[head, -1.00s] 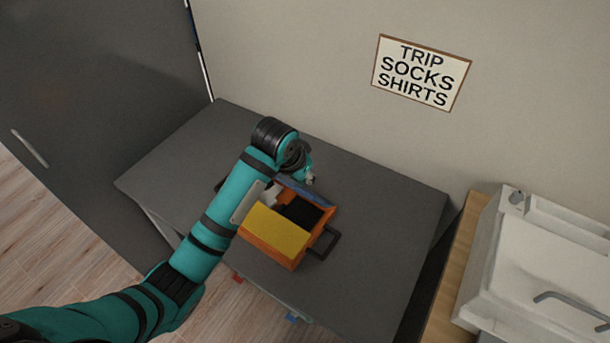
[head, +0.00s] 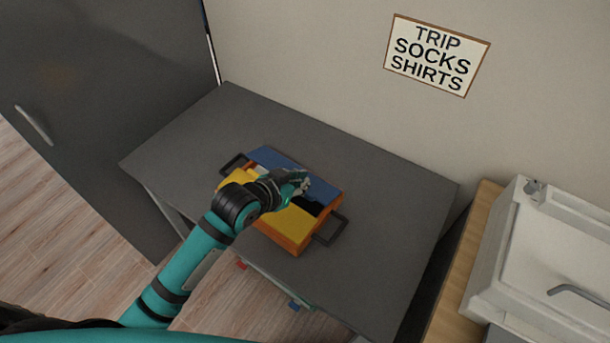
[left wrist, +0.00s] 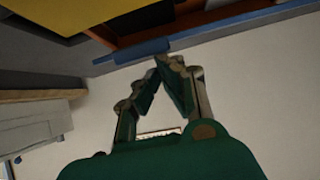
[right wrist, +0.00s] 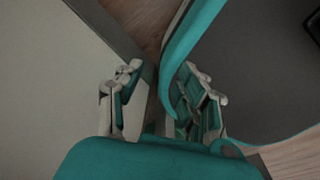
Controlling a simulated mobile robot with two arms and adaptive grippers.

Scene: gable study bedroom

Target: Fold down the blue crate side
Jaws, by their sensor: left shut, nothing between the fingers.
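The orange crate (head: 289,246) stands on the grey table with dark handles at its ends. Its yellow side (head: 287,222) lies inward over the near half. Its blue side (head: 272,158) is along the wall-side edge and leans inward over the far part; its exact angle is hard to tell. Dark contents (head: 309,206) show between the two sides. My left gripper (head: 303,182) is shut and empty, over the crate at the blue side. In the left wrist view its fingertips (left wrist: 170,62) are close to the blue edge (left wrist: 142,51); contact is unclear. My right gripper (right wrist: 158,80) is open and empty, away from the crate.
The grey table (head: 385,200) is clear around the crate. A sign (head: 437,55) hangs on the wall behind. A white case-like object (head: 545,245) stands on a wooden surface at right. A dark cabinet (head: 100,80) stands at left.

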